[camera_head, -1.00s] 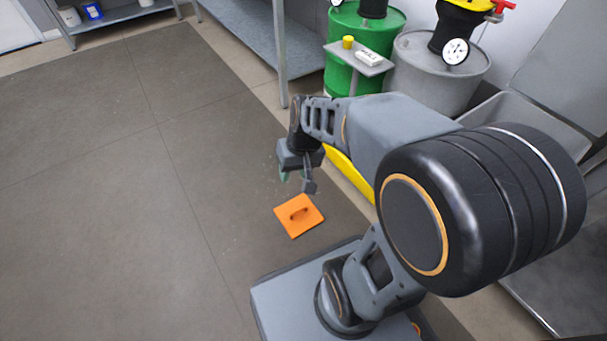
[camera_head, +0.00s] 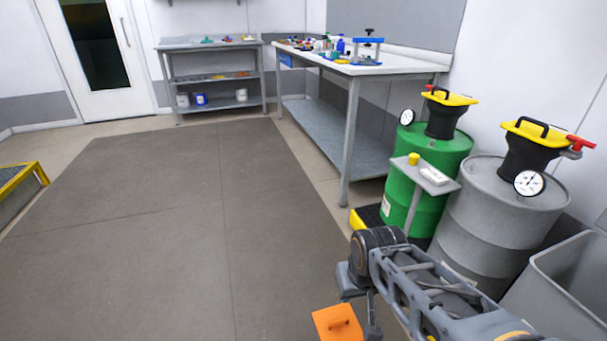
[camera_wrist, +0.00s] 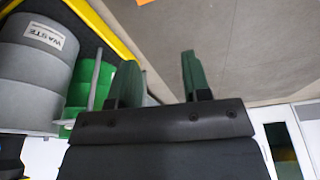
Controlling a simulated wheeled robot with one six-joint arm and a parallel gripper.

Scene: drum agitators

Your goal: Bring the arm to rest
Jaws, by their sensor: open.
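My arm reaches in from the lower right of the head view, with my gripper (camera_head: 358,305) at its end, low in the picture and pointing down. In the wrist view my gripper (camera_wrist: 158,78) shows two dark green fingers standing apart, with nothing between them. An orange plate with a handle (camera_head: 338,323) shows close to the left of the fingers in the head view, partly cut off by the lower edge. A small orange bit shows at the top edge of the wrist view. I cannot tell how far below the fingers the plate lies.
A green drum (camera_head: 432,165) and a grey drum (camera_head: 495,225) stand beyond my arm, with a small shelf (camera_head: 428,176) in front. A grey bin (camera_head: 570,270) is at right. A workbench (camera_head: 365,69) stands behind. The dark floor mat (camera_head: 170,220) at left is clear.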

